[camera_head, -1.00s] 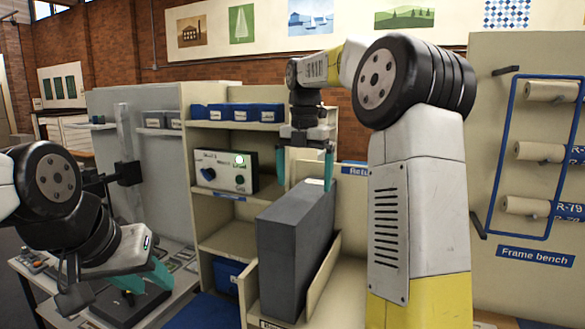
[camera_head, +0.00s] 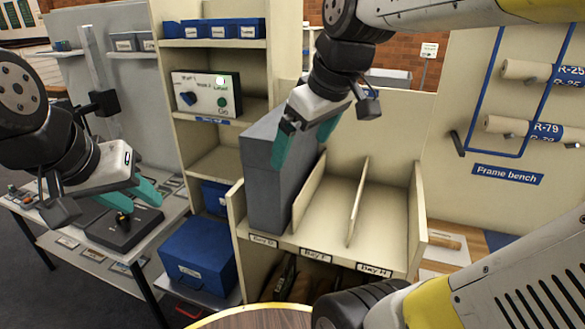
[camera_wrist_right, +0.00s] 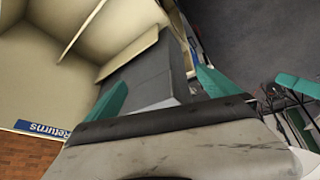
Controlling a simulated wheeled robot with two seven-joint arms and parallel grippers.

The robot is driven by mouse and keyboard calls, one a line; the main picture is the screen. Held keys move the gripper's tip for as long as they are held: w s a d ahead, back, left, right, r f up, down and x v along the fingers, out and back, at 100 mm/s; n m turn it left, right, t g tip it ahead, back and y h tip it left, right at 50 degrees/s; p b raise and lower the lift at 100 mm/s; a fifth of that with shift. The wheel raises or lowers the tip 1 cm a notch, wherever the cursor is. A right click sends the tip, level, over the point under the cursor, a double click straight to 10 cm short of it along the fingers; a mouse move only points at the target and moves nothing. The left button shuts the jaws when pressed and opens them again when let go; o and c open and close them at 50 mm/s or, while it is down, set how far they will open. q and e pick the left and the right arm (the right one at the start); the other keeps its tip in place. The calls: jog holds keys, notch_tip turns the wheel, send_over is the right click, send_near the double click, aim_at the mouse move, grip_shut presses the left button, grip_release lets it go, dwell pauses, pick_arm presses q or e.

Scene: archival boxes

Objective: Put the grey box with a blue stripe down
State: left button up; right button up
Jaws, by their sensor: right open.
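The grey box (camera_head: 265,190) stands upright in the leftmost of three bays of the cream rack. I cannot see a blue stripe on it. My right gripper (camera_head: 304,138) is open at the upper part of the box, its teal fingers apart. In the right wrist view the box (camera_wrist_right: 150,78) shows between the two fingers, and I cannot tell whether they touch it. My left gripper (camera_head: 134,196) has its teal fingers apart, with nothing seen between them, over a dark flat case on the left bench.
The rack's other two bays (camera_head: 330,205) look empty, parted by thin dividers. A blue box (camera_head: 198,252) stands low at left of the rack. The dark flat case (camera_head: 122,236) lies on the left bench. A control panel (camera_head: 207,94) is on the shelf behind. A round wooden top (camera_head: 255,319) is in front.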

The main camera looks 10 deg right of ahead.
jog(key=s+f+m+t, duration=0.1)
jog(key=s+f+m, duration=0.3)
jog(key=m, duration=0.1)
jog(key=shift+s+a+f+m, duration=0.2)
jog(key=shift+a+m, duration=0.15)
jog(key=shift+m, duration=0.05)
dwell(0.7)
